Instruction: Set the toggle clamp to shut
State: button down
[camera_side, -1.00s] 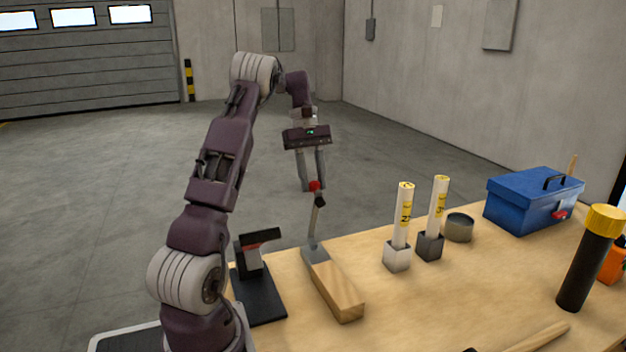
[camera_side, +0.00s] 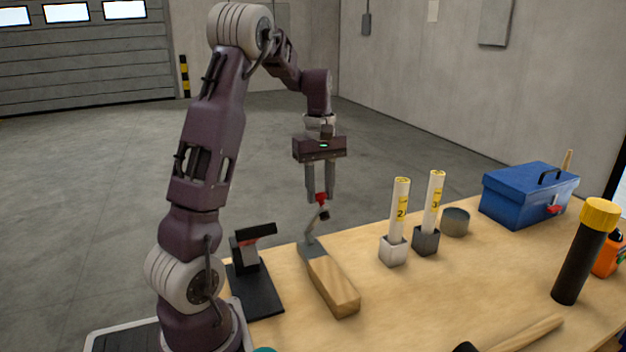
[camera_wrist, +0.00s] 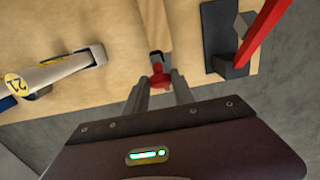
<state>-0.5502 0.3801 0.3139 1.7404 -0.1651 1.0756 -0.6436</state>
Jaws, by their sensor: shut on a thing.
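The toggle clamp's lever (camera_side: 312,222) rises from a grey metal piece at the far end of a wooden block (camera_side: 333,284). The lever leans up and to the right and ends in a red grip (camera_side: 321,199) with a dark piece under it. My gripper (camera_side: 321,195) points down above the block's far end, with its fingers shut on the red grip. In the wrist view, the red grip (camera_wrist: 159,80) sits between my fingertips (camera_wrist: 156,84). The clamp's lower parts are small in the side view and mostly hidden in the wrist view.
A black stand (camera_side: 256,291) with a dark top and red part stands left of the block. Two numbered white tubes in holders (camera_side: 393,250) (camera_side: 427,241), a grey cup (camera_side: 455,222), a blue toolbox (camera_side: 528,195) and a black cylinder with a yellow cap (camera_side: 585,255) are to the right.

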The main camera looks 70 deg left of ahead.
jog(key=d+f+y, duration=0.2)
jog(key=d+f, duration=0.1)
jog(key=d+f+y, duration=0.2)
jog(key=d+f, duration=0.1)
jog(key=d, duration=0.1)
jog(key=d+f+y, duration=0.3)
jog(key=d, duration=0.1)
jog(key=shift+d+f, duration=0.1)
jog(key=shift+f, duration=0.3)
jog(key=shift+d+f, duration=0.3)
jog(key=shift+f, duration=0.25)
jog(key=shift+d+f, duration=0.25)
jog(key=shift+f, duration=0.25)
jog(key=c, duration=1.2)
grip_release()
jog(key=shift+o, duration=0.6)
jog(key=v, duration=0.7)
